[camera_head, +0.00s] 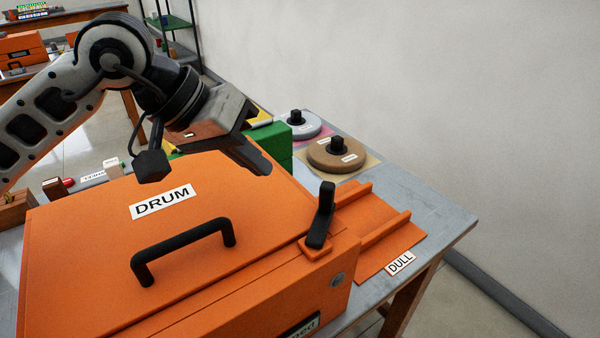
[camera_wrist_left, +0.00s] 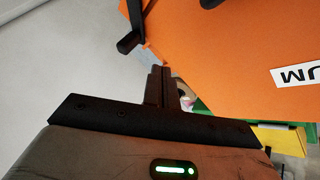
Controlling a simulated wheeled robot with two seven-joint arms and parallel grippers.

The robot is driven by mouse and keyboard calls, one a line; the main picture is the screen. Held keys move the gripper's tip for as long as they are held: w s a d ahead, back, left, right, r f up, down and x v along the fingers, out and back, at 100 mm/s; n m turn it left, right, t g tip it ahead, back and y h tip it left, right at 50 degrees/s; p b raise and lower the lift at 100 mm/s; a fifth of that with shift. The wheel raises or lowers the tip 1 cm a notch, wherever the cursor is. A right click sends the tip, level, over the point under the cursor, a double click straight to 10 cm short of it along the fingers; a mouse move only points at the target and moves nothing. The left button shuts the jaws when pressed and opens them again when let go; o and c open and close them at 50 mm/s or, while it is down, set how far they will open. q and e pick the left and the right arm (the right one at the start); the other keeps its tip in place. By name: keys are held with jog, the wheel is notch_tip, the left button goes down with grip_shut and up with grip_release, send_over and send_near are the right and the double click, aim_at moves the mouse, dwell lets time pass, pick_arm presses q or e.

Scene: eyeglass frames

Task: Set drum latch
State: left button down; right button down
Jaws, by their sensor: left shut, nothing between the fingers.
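The orange drum box (camera_head: 80,225) has a closed lid with a DRUM label and a black bar handle (camera_head: 185,245). The drum latch (camera_head: 322,215), a black lever, stands raised on a small orange block at the right edge of the box. In the left wrist view the latch (camera_wrist_left: 132,35) shows beyond the fingertips, at upper left. My left gripper (camera_head: 262,167) is shut and empty, above the far part of the box, up and left of the latch and apart from it. Its closed fingers show in the left wrist view (camera_wrist_left: 158,80). My right gripper is not in view.
An orange tray (camera_head: 375,235) with raised rails and a DULL label lies right of the box. Behind are a green block (camera_head: 280,145), a brown wheel (camera_head: 338,155) and a grey wheel (camera_head: 302,125). The grey table (camera_head: 430,205) has bare room at right, near its edge.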

aim_at(322, 211)
pick_arm(q)
jog(key=x, duration=0.3)
jog(key=shift+d+f+p, duration=0.25)
jog(key=shift+f+p, duration=0.05)
jog(key=d, duration=0.1)
jog(key=d+p, duration=0.1)
jog(key=d, duration=0.1)
jog(key=shift+s+d, duration=0.15)
jog(key=shift+s, duration=0.2)
jog(key=shift+s+d+f, duration=0.1)
jog(key=shift+d, duration=0.25)
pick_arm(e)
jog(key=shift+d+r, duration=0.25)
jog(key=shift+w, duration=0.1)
